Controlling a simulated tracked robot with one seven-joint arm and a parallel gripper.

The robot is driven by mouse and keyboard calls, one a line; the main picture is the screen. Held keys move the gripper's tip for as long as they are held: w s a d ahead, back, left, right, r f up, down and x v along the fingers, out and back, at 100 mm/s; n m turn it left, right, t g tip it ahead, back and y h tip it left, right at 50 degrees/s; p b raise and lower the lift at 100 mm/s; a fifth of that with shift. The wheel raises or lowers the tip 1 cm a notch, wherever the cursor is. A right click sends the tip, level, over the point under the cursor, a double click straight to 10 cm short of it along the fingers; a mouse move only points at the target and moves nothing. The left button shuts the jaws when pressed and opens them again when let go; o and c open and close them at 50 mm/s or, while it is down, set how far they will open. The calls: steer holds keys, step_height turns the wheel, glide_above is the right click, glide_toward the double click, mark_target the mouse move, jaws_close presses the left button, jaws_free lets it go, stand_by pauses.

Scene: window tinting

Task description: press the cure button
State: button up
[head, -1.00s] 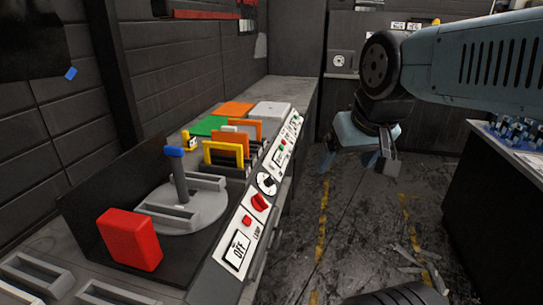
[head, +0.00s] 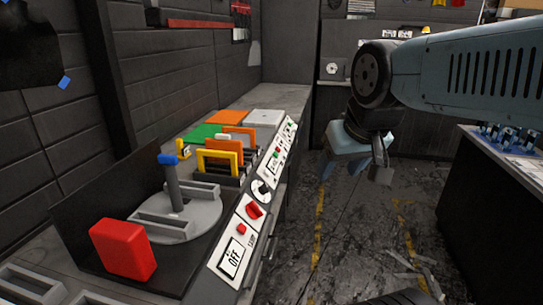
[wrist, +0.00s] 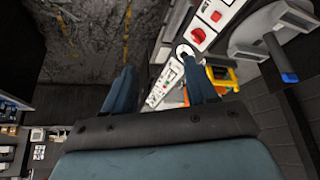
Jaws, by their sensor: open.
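A sloped white control panel (head: 250,212) runs along the bench front, with an OFF display (head: 233,258), a small red button (head: 241,229), a red knob (head: 254,210) and a round dial (head: 262,190). Farther along, a section has small green and red buttons (head: 277,150). I cannot read which control is the cure button. My gripper (head: 369,170) is open and empty, to the right of the panel over the floor, touching nothing. In the wrist view its two fingers (wrist: 158,66) are apart, with the panel (wrist: 205,28) beyond and to the right.
On the bench are a red block (head: 123,248), a grey round fixture (head: 180,229) with a blue-topped lever (head: 170,172), and a rack of coloured frames (head: 221,161). A dark bench (head: 490,190) stands at right. Open floor (head: 320,215) lies between.

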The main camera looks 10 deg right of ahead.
jaws_close()
stand_by(0.3)
stand_by(0.9)
